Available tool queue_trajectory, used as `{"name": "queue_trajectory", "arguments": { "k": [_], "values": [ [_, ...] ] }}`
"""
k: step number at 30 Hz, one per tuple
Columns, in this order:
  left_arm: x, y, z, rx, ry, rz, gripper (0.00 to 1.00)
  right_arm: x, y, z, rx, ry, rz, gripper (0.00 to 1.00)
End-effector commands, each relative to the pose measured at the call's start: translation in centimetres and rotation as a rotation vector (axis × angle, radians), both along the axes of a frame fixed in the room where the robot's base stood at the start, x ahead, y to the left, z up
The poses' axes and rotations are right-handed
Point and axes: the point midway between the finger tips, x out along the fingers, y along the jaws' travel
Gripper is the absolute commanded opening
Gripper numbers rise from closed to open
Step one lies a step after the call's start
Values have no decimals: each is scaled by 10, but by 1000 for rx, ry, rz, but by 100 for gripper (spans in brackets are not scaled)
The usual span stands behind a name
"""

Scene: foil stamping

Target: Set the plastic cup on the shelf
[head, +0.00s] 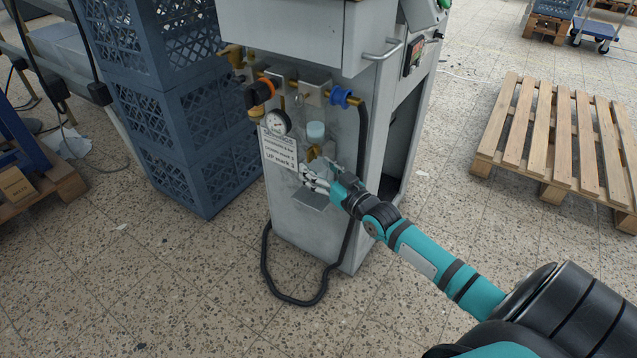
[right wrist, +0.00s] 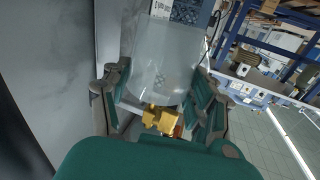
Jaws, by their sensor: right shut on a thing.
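The shelf (head: 310,200) is a small grey ledge on the machine's front, just below the gripper. The exact finger contact is hard to see. My left gripper is out of view.
The grey machine (head: 290,222) carries a pressure gauge (head: 276,122), valves and a printed label (head: 277,150) beside the gripper. A black hose (head: 300,302) loops to the floor. Stacked blue crates (head: 180,110) stand to the left, a wooden pallet (head: 545,125) to the right.

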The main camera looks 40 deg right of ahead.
Motion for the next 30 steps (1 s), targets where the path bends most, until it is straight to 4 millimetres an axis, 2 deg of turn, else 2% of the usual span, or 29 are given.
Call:
{"name": "queue_trajectory", "arguments": {
  "k": [3, 6, 17, 18, 22, 23, 30],
  "values": [
    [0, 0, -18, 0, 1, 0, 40, 0, -1, -25, -1, 2, -1, 33],
    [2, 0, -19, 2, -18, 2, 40, 0, 0, -36, -1, -1, 0, 33],
    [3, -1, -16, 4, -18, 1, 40, 0, 0, -38, -1, 0, -1, 33],
    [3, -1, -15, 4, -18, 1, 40, 0, 0, -37, -1, 0, -1, 64],
    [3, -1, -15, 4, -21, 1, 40, 0, 0, -37, -1, 0, -1, 81],
    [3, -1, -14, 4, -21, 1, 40, 0, 0, -37, -1, 0, -1, 84],
    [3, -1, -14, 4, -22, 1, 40, 0, 0, -37, -1, -1, 0, 84]
  ]
}}
